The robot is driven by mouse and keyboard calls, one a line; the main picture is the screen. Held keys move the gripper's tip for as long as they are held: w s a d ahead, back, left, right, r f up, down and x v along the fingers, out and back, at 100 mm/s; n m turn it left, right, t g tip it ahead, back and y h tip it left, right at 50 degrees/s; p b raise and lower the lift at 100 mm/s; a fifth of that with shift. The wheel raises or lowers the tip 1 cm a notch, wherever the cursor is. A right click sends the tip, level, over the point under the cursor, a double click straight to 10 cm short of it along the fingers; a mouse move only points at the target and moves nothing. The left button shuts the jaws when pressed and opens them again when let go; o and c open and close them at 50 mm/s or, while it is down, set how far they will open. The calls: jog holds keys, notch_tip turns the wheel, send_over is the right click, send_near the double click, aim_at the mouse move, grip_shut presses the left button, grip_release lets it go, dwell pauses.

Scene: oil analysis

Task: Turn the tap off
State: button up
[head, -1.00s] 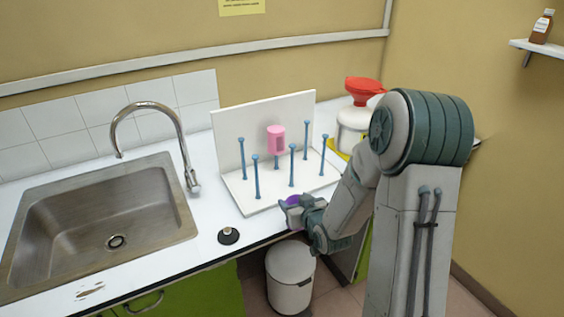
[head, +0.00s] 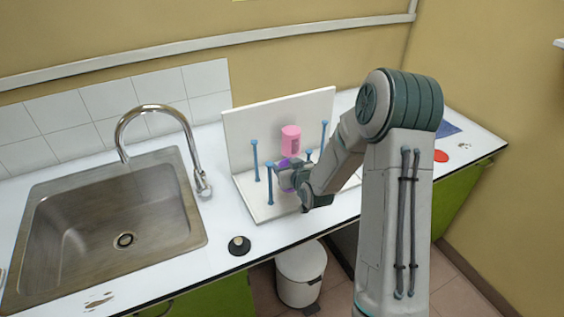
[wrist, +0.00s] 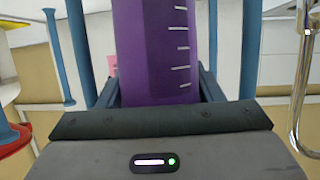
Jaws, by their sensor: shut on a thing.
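The tap (head: 163,112) is a chrome gooseneck curving over the steel sink at the left in the head view. Its lever (head: 202,183) is at the base on the right; I see no water under the spout. My gripper (head: 288,178) is shut on a purple cylinder, to the right of the tap and in front of the white peg rack. The purple cylinder (wrist: 155,50) has white graduation marks and stands between the fingers in the wrist view. Part of a chrome pipe (wrist: 303,75) shows at that view's right edge.
The white rack (head: 240,130) has several blue pegs and a pink cup (head: 291,138) on it. The sink (head: 60,240) is empty. A black stopper (head: 239,245) sits on the counter's front edge. A white bin (head: 300,280) stands below.

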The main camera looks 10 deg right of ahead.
jog(key=shift+w+a+r, duration=0.15)
jog(key=shift+w, duration=0.25)
jog(key=f, duration=0.1)
jog(key=w+f, duration=0.1)
jog(key=f, duration=0.1)
jog(key=shift+s+f, duration=0.1)
jog(key=shift+f, duration=0.3)
jog(key=shift+f+b, duration=0.1)
jog(key=shift+b, duration=0.25)
jog(key=o, duration=0.7)
